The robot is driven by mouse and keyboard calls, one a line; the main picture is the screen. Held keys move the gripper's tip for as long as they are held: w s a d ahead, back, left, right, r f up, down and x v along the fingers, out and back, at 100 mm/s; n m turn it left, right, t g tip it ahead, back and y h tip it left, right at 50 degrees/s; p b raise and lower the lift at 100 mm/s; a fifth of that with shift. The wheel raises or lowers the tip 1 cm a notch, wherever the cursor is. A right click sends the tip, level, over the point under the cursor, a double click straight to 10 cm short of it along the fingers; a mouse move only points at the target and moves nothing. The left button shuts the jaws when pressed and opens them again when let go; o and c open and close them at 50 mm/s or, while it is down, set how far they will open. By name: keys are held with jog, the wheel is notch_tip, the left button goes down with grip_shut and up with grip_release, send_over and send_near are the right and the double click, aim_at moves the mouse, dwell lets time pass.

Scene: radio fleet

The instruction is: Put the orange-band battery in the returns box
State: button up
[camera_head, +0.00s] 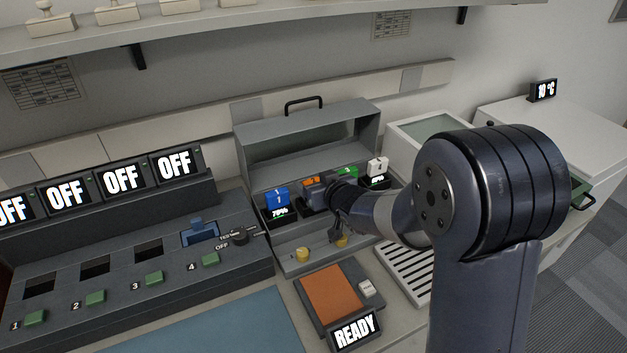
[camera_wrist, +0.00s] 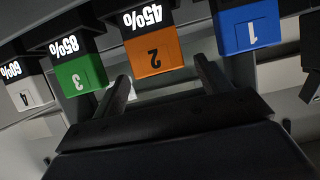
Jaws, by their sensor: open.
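The orange-band battery (camera_head: 311,181), marked 2, sits in the grey charger case (camera_head: 270,150) between the blue and green ones. In the wrist view the orange-band battery (camera_wrist: 153,55) appears upside down, with a 45% display beside it. My gripper (camera_wrist: 163,70) is open and empty, its two fingers pointing toward the orange battery, one to each side of it in the picture. I cannot tell whether they touch it. In the head view my gripper (camera_head: 336,235) is partly hidden by my arm. No box is readably labelled as returns.
Blue battery 1 (camera_head: 277,197), green battery 3 (camera_head: 347,171) and white battery 4 (camera_head: 377,165) stand close by in the case. An open-topped pale box (camera_head: 405,128) is right of it. A scale-like unit showing READY (camera_head: 355,331) stands in front.

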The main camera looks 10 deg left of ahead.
jog(key=v, duration=1)
jog(key=shift+p, duration=0.3)
jog(key=shift+w+f, duration=0.1)
dwell(0.6)
